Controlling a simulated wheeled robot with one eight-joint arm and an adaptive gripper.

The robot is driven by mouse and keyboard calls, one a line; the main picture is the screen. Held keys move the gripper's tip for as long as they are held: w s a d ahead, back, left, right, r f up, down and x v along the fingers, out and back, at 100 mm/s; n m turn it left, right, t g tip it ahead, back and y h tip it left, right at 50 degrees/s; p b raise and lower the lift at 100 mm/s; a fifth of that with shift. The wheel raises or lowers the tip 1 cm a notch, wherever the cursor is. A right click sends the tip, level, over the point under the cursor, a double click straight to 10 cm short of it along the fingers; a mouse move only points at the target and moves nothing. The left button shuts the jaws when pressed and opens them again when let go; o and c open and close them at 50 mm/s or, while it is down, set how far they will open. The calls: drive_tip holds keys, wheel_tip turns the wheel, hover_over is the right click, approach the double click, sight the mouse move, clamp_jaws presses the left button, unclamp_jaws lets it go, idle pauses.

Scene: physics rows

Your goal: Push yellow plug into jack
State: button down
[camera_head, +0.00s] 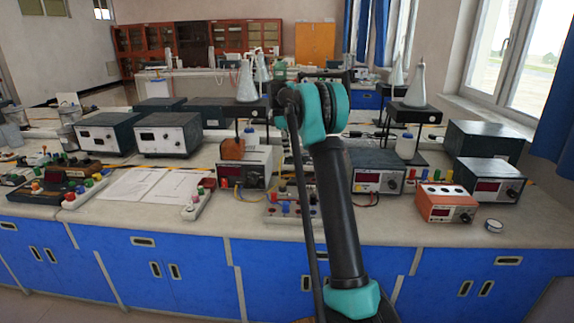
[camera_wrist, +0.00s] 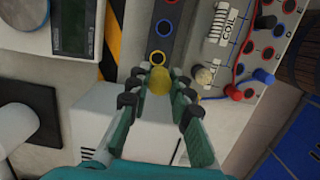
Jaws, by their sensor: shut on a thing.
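In the wrist view my gripper (camera_wrist: 158,86) is shut on the yellow plug (camera_wrist: 158,81), a small rounded yellow piece between the fingertips. Just beyond the plug, on a dark strip, is a jack with a yellow ring (camera_wrist: 158,58). The plug and this jack look close together in the picture, with the jack's ring fully visible; I cannot tell the gap in depth. In the head view my arm crosses the bench, and the gripper and plug cannot be made out.
Further up the dark strip is a blue-ringed jack (camera_wrist: 163,27). A coil board (camera_wrist: 222,28) with red and blue plugs lies close on the right. A white box sits under the left finger. An orange meter (camera_head: 446,203) and several instruments crowd the bench.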

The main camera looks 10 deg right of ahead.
wheel_tip(320, 180, up, 9)
drive_tip(key=shift+f, duration=0.1)
idle(0.4)
drive_tip(key=s+a+f+m, duration=0.3)
drive_tip(key=s+f, duration=0.1)
drive_tip(key=s, duration=0.3)
drive_tip(key=s+a+f+m+g, duration=0.1)
drive_tip(key=s+a+f+m, duration=0.2)
drive_tip(key=s, duration=0.5)
drive_tip(key=s+a+f+m, duration=0.3)
drive_tip(key=s+a+f, duration=0.1)
drive_tip(key=s, duration=0.3)
drive_tip(key=shift+y, duration=0.5)
drive_tip(key=f, duration=0.5)
drive_tip(key=shift+d+f, duration=0.2)
drive_tip(key=shift+f, duration=0.55)
drive_tip(key=shift+f, duration=1.2)
drive_tip(key=c, duration=1.3)
unclamp_jaws()
